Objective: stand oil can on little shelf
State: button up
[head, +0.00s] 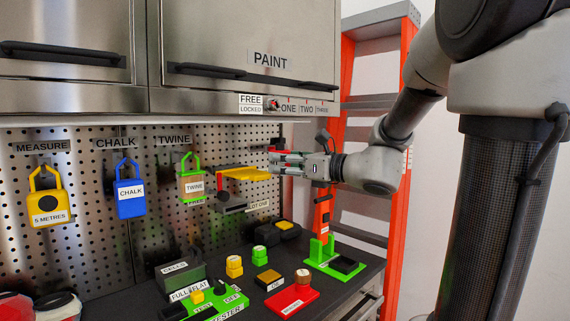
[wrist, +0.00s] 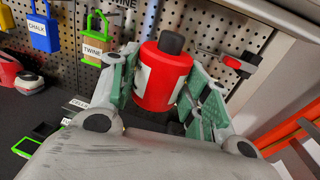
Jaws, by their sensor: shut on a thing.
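My gripper (head: 285,158) is raised in front of the pegboard at its right end, below the cabinet. In the wrist view its green-padded fingers (wrist: 160,95) are shut on the sides of a red oil can (wrist: 163,80). The can has a dark cap and a pale label, mostly hidden by the left finger.
Yellow, blue and green tagged holders (head: 130,197) hang on the pegboard (head: 90,180). The cabinet (head: 240,60) overhangs above. Several small blocks and trays stand on the dark bench (head: 225,265) below. An orange ladder (head: 395,190) stands right. A red-and-grey fixture (wrist: 232,63) is beside the can.

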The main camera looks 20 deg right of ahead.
aim_at(251, 173)
jog(key=shift+w+d+x, duration=0.2)
jog(key=shift+d+x, duration=0.15)
jog(key=shift+x, duration=2.05)
jog(key=shift+w+d+x, duration=0.25)
jog(key=shift+d+x, duration=0.05)
jog(key=shift+x, duration=2.1)
jog(key=shift+w+d+x, duration=0.2)
jog(key=shift+d+x, duration=0.15)
jog(key=shift+x, duration=2.1)
jog(key=shift+f, duration=0.6)
jog(key=shift+f, duration=0.45)
jog(key=o, duration=1.2)
